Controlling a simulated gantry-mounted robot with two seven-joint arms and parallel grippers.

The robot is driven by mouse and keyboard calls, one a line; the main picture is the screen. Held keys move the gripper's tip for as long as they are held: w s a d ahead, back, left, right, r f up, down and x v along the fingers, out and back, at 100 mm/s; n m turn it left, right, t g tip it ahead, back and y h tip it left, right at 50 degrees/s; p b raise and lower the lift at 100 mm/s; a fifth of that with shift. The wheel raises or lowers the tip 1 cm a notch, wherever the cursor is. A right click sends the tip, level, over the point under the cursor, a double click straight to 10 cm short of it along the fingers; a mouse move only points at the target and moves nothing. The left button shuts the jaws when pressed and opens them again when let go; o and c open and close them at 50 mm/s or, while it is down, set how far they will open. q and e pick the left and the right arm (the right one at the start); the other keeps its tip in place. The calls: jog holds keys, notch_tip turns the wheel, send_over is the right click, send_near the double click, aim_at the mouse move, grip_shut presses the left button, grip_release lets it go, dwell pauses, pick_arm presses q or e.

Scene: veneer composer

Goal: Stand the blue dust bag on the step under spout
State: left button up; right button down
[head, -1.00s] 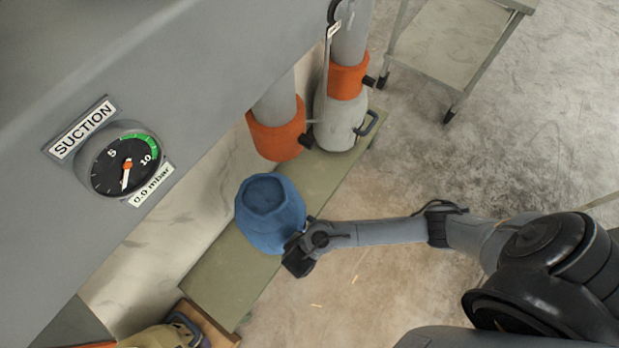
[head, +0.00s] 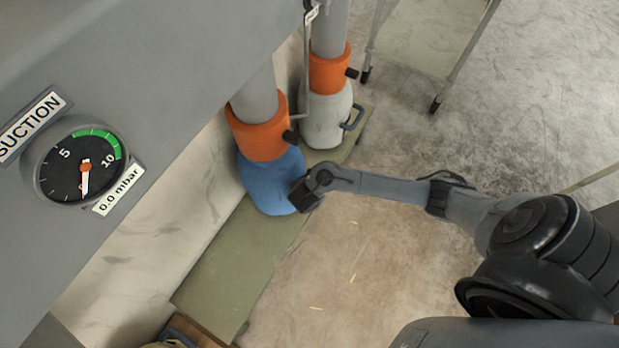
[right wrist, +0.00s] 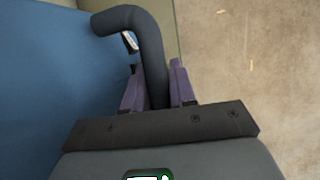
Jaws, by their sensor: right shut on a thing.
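The blue dust bag (head: 271,183) is upright under the near spout (head: 259,133), a grey pipe with an orange collar. The collar hides the top of the bag. The bag is over the green step (head: 232,262); I cannot tell whether its base touches the step. My right gripper (head: 299,194) is at the bag's right side. In the right wrist view, the purple fingers of the right gripper (right wrist: 158,90) are shut on the bag's dark handle (right wrist: 152,50), with the blue bag (right wrist: 60,80) filling the left. My left gripper is not in view.
A pale bag (head: 327,117) with a handle hangs or stands under the far orange-collared spout (head: 328,68). A suction gauge (head: 82,165) reads about zero. A wall lies left of the step. A metal table (head: 425,40) is at the back; the floor to the right is clear.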

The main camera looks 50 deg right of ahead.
notch_tip(320, 180, down, 3)
jog(key=shift+b, duration=1)
jog(key=c, duration=0.9)
grip_release()
jog(key=shift+s, duration=0.1)
